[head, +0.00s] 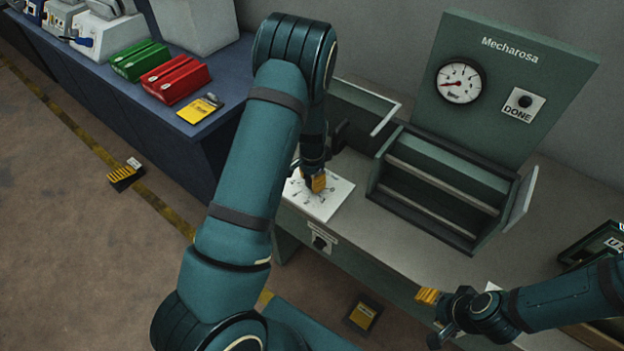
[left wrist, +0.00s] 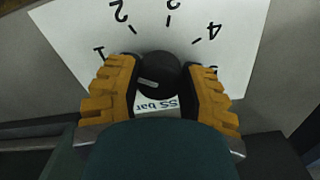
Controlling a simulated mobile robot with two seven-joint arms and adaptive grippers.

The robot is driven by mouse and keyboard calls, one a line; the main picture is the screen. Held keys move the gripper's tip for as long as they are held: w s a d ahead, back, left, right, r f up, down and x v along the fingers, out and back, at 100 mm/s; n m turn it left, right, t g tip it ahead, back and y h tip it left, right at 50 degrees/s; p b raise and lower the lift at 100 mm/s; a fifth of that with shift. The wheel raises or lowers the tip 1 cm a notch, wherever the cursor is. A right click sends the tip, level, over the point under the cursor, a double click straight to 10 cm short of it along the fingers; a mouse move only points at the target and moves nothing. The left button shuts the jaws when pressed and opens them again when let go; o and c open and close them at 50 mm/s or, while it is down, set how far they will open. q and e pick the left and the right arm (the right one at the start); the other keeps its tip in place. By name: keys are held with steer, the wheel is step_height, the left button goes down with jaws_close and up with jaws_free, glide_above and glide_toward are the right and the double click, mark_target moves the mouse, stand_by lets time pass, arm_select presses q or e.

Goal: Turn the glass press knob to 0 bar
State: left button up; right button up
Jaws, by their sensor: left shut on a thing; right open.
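The black press knob (left wrist: 158,75) sits on a white dial plate (left wrist: 90,25) with numbers around it, and a light pointer mark shows on the knob's lower left. My left gripper (left wrist: 160,92) is shut on the knob, one yellow fingertip on each side. In the head view the white dial plate (head: 330,200) lies on the bench, and my left gripper (head: 317,184) reaches down to it, hiding the knob. The round pressure gauge (head: 461,82) on the upright panel has a red needle pointing to the lower left. My right gripper (head: 428,297) is open near the bench's front edge.
A green press frame (head: 440,185) with an open front stands right of the dial. A DONE button (head: 524,101) is on the panel. A blue bench (head: 130,90) at the left holds green (head: 140,60) and red (head: 176,80) boxes.

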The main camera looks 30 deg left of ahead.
arm_select(q)
steer(key=n, duration=0.5)
steer(key=shift+s+n, duration=0.1)
steer(key=shift+n, duration=0.2)
steer(key=n, duration=0.6)
steer(key=shift+d+f, duration=0.1)
stand_by(0.3)
steer(key=o, duration=1.2)
step_height(320, 180, up, 12)
